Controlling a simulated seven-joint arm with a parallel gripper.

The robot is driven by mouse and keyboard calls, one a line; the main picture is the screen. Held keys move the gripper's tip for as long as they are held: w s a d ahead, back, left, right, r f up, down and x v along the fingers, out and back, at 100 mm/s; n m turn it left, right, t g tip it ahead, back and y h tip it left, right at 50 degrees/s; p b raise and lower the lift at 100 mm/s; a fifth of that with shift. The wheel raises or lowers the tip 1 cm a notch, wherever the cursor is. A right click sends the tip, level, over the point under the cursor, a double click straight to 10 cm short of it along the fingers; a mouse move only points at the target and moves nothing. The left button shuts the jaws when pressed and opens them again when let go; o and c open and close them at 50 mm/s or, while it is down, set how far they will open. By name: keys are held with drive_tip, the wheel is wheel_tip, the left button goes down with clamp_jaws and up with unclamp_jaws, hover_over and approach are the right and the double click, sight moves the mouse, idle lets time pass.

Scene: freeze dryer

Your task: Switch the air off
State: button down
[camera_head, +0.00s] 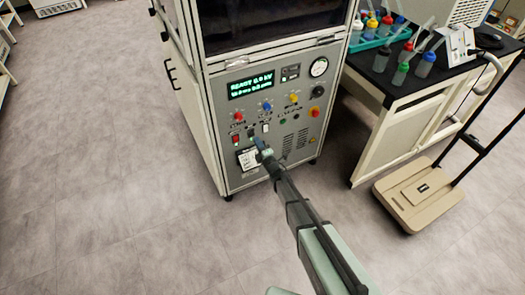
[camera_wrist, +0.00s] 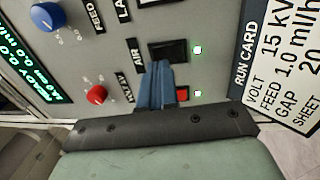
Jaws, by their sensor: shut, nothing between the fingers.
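The black AIR rocker switch (camera_wrist: 168,50) sits beside its AIR label (camera_wrist: 135,52) in the wrist view. A small green light (camera_wrist: 197,50) glows beside it. In the head view the black switch (camera_head: 251,132) is on the lower front panel, just above my fingertips. My gripper (camera_head: 259,143) is shut and empty. In the wrist view the gripper (camera_wrist: 159,66) has its blue-grey fingertips at the edge of the AIR switch; I cannot tell if they touch it. The fingers partly cover the red switch (camera_wrist: 182,93), which has its own lit green light (camera_wrist: 197,94).
The panel carries a green display (camera_head: 251,85), a red knob (camera_head: 238,116), a blue knob (camera_head: 267,107) and a yellow knob (camera_head: 293,98). A white run card (camera_head: 248,158) hangs below the switches. A bench (camera_head: 375,85) with bottles stands right of the cabinet. Open floor lies left.

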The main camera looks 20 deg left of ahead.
sight(252, 132)
drive_tip(key=shift+x, duration=1.7)
drive_tip(key=shift+w+a+r, duration=0.2)
drive_tip(key=shift+s, duration=0.1)
drive_tip(key=r+v, duration=0.3)
drive_tip(key=v, duration=1)
drive_tip(key=shift+s+d, duration=0.4)
drive_tip(key=shift+d, duration=0.1)
drive_tip(key=shift+r, duration=0.15)
drive_tip(key=r+v, duration=0.1)
drive_tip(key=v, duration=0.8)
